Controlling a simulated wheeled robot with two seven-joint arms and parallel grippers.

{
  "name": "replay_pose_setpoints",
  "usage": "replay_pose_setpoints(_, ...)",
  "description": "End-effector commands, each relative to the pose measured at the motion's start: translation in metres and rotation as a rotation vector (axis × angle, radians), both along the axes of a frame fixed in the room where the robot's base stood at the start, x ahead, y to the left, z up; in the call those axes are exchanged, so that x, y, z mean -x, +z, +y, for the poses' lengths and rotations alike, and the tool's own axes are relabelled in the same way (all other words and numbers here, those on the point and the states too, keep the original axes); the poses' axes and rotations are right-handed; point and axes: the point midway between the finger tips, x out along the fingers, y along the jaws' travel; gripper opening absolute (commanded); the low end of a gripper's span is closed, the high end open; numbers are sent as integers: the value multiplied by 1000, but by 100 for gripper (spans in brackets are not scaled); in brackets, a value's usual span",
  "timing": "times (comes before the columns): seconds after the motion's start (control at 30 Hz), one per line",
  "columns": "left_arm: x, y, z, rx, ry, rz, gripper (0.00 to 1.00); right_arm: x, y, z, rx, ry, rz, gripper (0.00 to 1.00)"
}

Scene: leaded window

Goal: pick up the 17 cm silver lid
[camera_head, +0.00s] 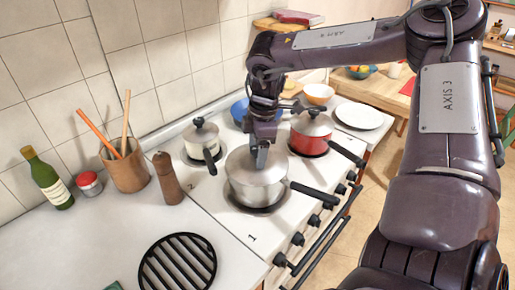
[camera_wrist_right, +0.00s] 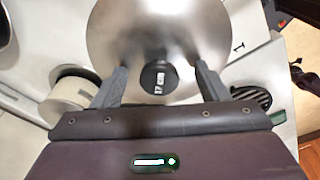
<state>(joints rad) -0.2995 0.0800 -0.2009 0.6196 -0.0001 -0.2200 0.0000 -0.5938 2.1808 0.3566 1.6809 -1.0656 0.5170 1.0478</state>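The silver lid (camera_head: 240,168) sits on the silver pot (camera_head: 262,192) on the front burner marked 1. In the right wrist view, the lid (camera_wrist_right: 160,25) fills the upper middle, and its black knob (camera_wrist_right: 160,77) reads 17 cm. My right gripper (camera_head: 261,160) points down over the lid. In the right wrist view its two fingers are apart, one on each side of the knob, with visible gaps to it. The knob is hidden by the gripper in the head view. My left gripper is not in view.
A cream lidded pot (camera_head: 201,144) stands behind left, and a red lidded pot (camera_head: 311,134) stands to the right. The silver pot's black handle (camera_head: 314,191) sticks out over the stove front. A pepper mill (camera_head: 168,180) and a black trivet (camera_head: 178,265) are on the left counter.

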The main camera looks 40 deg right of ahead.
Motion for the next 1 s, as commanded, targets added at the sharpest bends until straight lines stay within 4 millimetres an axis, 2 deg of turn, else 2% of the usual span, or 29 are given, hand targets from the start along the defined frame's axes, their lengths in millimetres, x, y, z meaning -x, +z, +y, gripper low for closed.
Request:
replay_pose_setpoints(0.03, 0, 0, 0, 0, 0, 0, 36, 1, -3, 0, 0, -1, 5, 53)
replay_pose_setpoints(0.4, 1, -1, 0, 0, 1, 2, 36, 3, -5, -1, 0, -1, 10, 7)
replay_pose_setpoints(0.77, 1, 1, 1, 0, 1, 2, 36, 4, -3, -1, 0, -1, 15, 7)
replay_pose_setpoints(0.87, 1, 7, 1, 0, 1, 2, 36, 4, 6, -1, 1, -2, 15, 7)
replay_pose_setpoints(1.0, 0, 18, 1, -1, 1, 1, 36, 3, 28, 0, 0, 0, 9, 7)
